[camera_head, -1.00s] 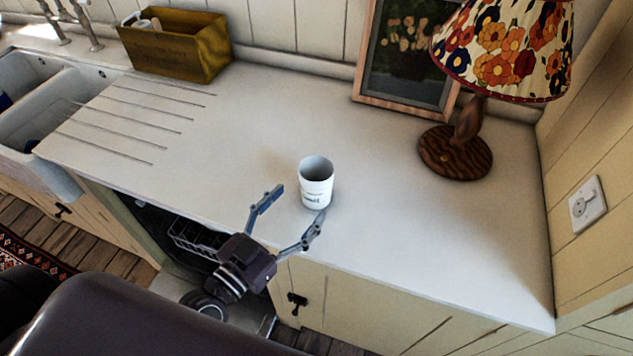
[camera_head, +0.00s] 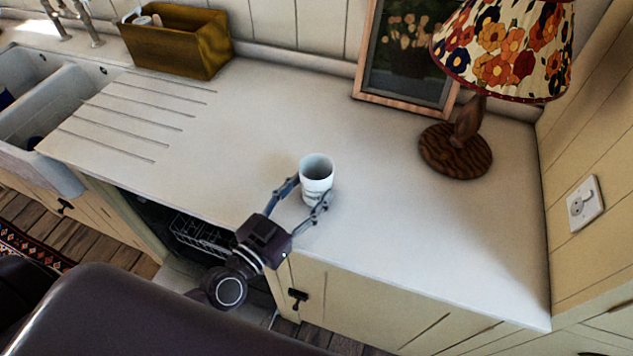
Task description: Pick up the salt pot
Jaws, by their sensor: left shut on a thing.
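The salt pot (camera_head: 317,172) is a white, open-topped cup with small dark lettering. It stands upright on the white worktop (camera_head: 420,222) near its front edge. My left gripper (camera_head: 308,190) is shut on the pot, with one finger at its left side and one at its front right. The fingers hide part of its lower body. The pot appears to rest on the worktop still. My right gripper is out of view.
A wooden lamp (camera_head: 456,150) with a flowered shade stands at the back right. A framed picture (camera_head: 408,50) leans on the wall. A yellow-brown box (camera_head: 175,45) is at the back left, beside a white sink (camera_head: 75,110). The worktop around the pot is clear.

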